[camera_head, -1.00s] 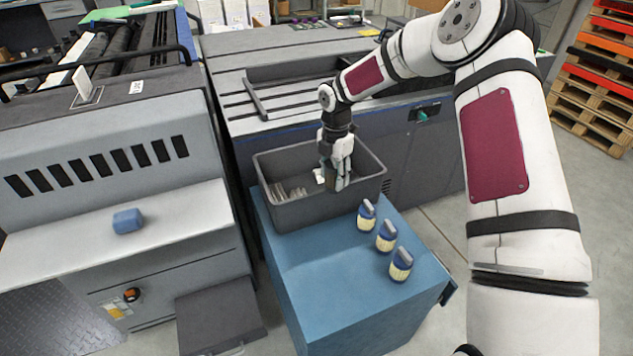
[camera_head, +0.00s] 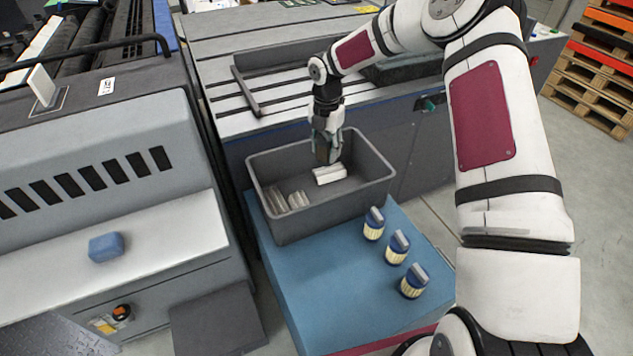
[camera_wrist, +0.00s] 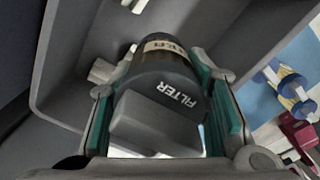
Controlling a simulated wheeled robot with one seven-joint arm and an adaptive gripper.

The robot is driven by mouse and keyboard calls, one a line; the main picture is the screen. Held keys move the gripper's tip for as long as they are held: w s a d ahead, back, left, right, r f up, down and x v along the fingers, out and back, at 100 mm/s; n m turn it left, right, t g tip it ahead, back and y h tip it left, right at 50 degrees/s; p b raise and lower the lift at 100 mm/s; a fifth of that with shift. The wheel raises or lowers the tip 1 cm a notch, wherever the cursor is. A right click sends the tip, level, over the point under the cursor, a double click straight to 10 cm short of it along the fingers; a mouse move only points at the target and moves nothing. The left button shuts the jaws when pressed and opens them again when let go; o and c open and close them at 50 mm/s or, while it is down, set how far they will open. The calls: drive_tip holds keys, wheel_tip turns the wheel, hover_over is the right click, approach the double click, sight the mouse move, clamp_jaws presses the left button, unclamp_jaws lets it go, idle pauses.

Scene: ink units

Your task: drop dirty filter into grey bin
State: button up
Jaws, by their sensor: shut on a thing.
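The grey bin (camera_head: 282,230) stands on the blue cabinet top. My gripper (camera_head: 327,150) is over the back part of the bin, pointing down. It is shut on the dirty filter (camera_wrist: 160,105), a dark cylinder with a grey block-shaped end marked FILTER, which fills the middle of the wrist view between the green-lined fingers. In the head view the filter (camera_head: 324,154) shows as a dark brownish shape at the fingertips. Whether it touches anything in the bin cannot be told.
Whitish pieces (camera_head: 330,174) and several pale pieces (camera_head: 290,201) lie in the bin. Three blue-capped filters (camera_head: 397,247) stand on the blue cabinet (camera_head: 320,290) to the right. A blue block (camera_head: 106,247) rests on the left machine's ledge. A slotted grey machine is behind the bin.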

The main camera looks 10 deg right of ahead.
sight(325, 162)
drive_tip(key=shift+f+b, duration=0.35)
drive_tip(key=shift+f, duration=2.5)
drive_tip(key=o, duration=1.3)
wheel_tip(325, 162, up, 12)
drive_tip(key=shift+r, duration=0.1)
